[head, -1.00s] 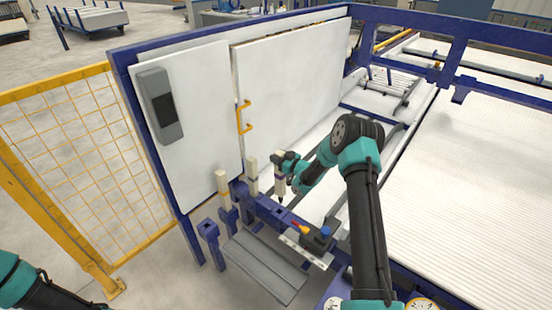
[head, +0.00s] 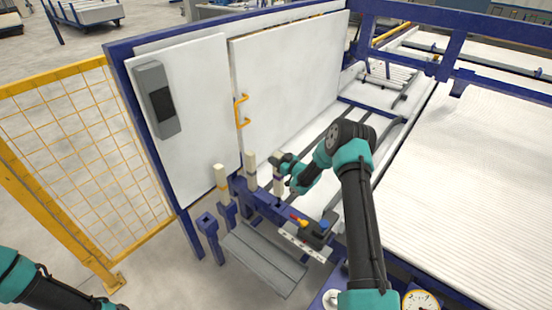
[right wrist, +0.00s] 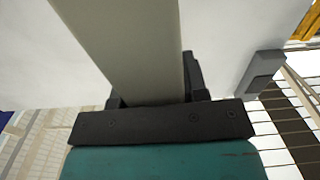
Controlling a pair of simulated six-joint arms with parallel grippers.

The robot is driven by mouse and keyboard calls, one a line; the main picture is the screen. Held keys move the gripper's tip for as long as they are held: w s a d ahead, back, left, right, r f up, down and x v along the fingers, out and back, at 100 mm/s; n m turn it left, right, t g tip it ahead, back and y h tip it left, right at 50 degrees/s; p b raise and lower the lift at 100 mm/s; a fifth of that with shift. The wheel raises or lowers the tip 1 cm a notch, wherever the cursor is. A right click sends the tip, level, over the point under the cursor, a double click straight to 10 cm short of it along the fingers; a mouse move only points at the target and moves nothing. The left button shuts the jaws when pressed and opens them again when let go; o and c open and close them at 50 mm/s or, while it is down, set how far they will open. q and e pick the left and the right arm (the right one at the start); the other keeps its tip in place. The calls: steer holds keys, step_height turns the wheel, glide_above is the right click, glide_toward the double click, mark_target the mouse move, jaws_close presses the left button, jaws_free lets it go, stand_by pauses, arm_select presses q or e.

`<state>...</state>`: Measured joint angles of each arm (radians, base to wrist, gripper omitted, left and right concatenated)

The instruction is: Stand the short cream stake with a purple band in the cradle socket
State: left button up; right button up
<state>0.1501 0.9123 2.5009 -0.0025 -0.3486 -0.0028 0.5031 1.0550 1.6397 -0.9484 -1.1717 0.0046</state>
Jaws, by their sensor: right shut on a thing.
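My right gripper (head: 284,166) is shut on the short cream stake (head: 278,187), which has a purple band at mid-height. The stake is about upright, with its lower end at the blue cradle beam (head: 243,189). I cannot tell how deep that end sits, and the socket there is hidden. In the right wrist view the stake (right wrist: 128,45) runs up out of my dark gripper, blurred and close. My left arm enters at the lower left of the head view; its gripper is out of frame.
Two other cream stakes stand left of the held one: a near one (head: 220,176) and a middle one (head: 251,168). A blue post with an open top (head: 207,222) stands further left. White panels rise behind.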

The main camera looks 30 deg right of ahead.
mark_target(278, 179)
steer(key=shift+f, duration=0.1)
stand_by(0.4)
steer(key=shift+f, duration=0.4)
stand_by(0.8)
steer(key=shift+f, duration=1.1)
steer(key=shift+f, duration=2.25)
